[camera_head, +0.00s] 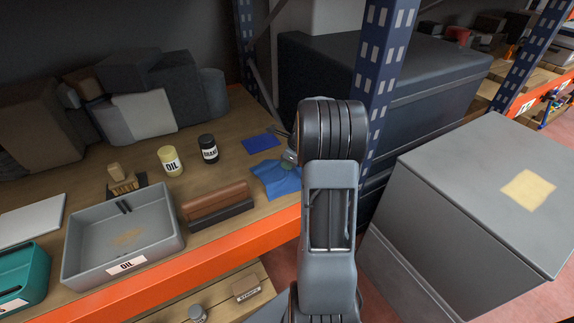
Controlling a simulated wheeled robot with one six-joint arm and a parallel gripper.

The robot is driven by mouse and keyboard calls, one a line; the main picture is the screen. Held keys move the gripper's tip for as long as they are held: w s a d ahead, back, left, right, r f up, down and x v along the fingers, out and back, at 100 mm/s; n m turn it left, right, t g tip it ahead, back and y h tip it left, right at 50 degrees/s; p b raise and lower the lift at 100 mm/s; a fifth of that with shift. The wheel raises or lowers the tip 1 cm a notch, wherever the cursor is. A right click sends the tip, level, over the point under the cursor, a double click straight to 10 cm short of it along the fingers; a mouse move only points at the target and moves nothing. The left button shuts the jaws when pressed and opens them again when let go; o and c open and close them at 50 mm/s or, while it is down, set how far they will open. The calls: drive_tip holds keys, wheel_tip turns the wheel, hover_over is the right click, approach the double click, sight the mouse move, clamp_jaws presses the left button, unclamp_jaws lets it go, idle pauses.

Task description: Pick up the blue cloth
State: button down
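The blue cloth (275,180) lies crumpled on the wooden shelf near its front edge, just left of my arm. Its right end is partly hidden by my arm. A darker blue flat piece (262,144) lies behind it on the shelf. My gripper (290,158) is mostly hidden behind my own arm; only a small grey part shows, right above the cloth's far edge in the picture. I cannot tell whether it touches the cloth or whether its fingers are open.
A brown brush or block (217,203) lies left of the cloth. A grey bin (125,236) is further left. A blue upright post (383,90) and grey box (480,205) stand right.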

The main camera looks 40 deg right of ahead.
wheel_tip(320, 180, up, 8)
drive_tip(key=p, duration=0.6)
drive_tip(key=shift+r, duration=0.15)
drive_tip(key=shift+r, duration=0.1)
wheel_tip(320, 180, up, 9)
drive_tip(key=p, duration=0.8)
